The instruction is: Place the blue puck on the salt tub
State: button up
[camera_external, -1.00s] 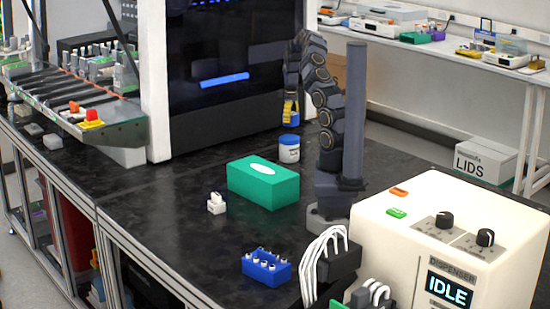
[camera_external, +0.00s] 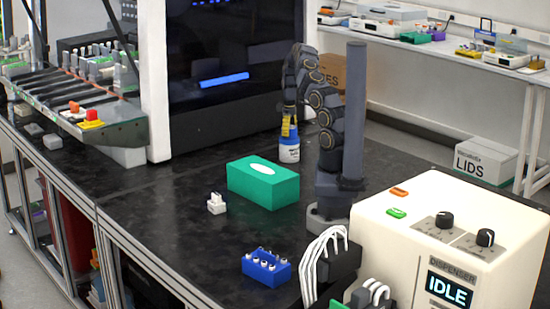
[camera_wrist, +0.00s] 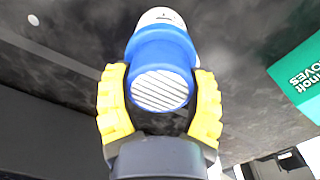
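The salt tub (camera_external: 289,154) is a white jar with a blue lid, upright on the dark bench behind the green box. In the wrist view its white body (camera_wrist: 162,16) shows at the top, partly hidden by blue. My gripper (camera_external: 289,126) points down directly over the tub. Its yellow fingers (camera_wrist: 160,82) sit at both sides of the blue puck (camera_wrist: 160,62), seemingly touching it. The puck's near face is round, pale and ribbed. The puck lines up with the lid; no gap shows between them, but I cannot be sure of contact.
A green glove box (camera_external: 264,184) stands close in front of the tub. A small white block (camera_external: 216,203) and a blue vial rack (camera_external: 266,269) are nearer. The dispenser (camera_external: 450,240) fills the right front.

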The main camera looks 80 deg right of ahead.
jog(key=o, duration=0.5)
jog(key=shift+r, duration=0.1)
notch_tip(320, 180, up, 12)
jog(key=w+a+r+n+t+y, duration=0.1)
jog(key=w+a+r+n, duration=0.35)
jog(key=w+a, duration=0.9)
jog(key=w+a+r, duration=0.1)
jog(key=a+r, duration=0.2)
jog(key=a, duration=0.4)
jog(key=w+a+r, duration=0.1)
jog(key=a+r, duration=0.2)
jog(key=a, duration=0.3)
jog(key=s+a+r+g, duration=0.1)
jog(key=s+a, duration=0.2)
jog(key=a, duration=0.5)
jog(key=s+a+g, duration=0.1)
jog(key=s+a, duration=0.2)
jog(key=a, duration=0.5)
jog(key=shift+m+g+h, duration=0.4)
jog(key=shift+m, duration=0.05)
jog(key=s+a+f, duration=0.1)
jog(key=s+a, duration=0.1)
jog(key=s, duration=0.2)
jog(key=s+a, duration=0.2)
jog(key=s, duration=0.3)
jog(key=s+a+f, duration=0.1)
jog(key=s+a, duration=0.1)
jog(key=s, duration=0.3)
jog(key=shift+a+f, duration=0.3)
